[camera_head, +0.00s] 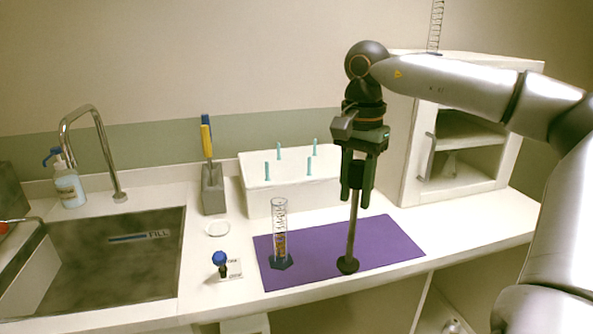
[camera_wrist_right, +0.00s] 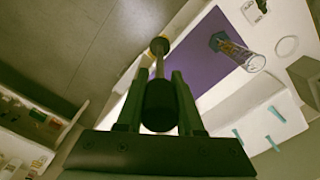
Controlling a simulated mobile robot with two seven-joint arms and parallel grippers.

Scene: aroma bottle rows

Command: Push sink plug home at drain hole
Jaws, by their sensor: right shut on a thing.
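My right gripper (camera_head: 357,190) points down over the purple mat and is shut on the upper part of a long rod with a dark round foot, which looks like the sink plug (camera_head: 349,245). The rod is nearly upright. Its foot appears at or just above the mat; I cannot tell whether it touches. In the right wrist view the plug's dark top (camera_wrist_right: 159,105) sits between the fingers. The sink (camera_head: 112,262) is at the left, with a blue FILL mark on its wall. I cannot make out the drain hole. My left gripper is not in view.
A purple mat (camera_head: 395,240) holds a clear graduated cylinder (camera_head: 280,225). A white box with teal pegs (camera_head: 255,200) stands behind. A blue-knobbed valve (camera_head: 220,262), a grey holder (camera_head: 213,190), the faucet (camera_head: 104,150) and a soap bottle (camera_head: 69,188) stand leftward. A white cabinet (camera_head: 408,150) is right.

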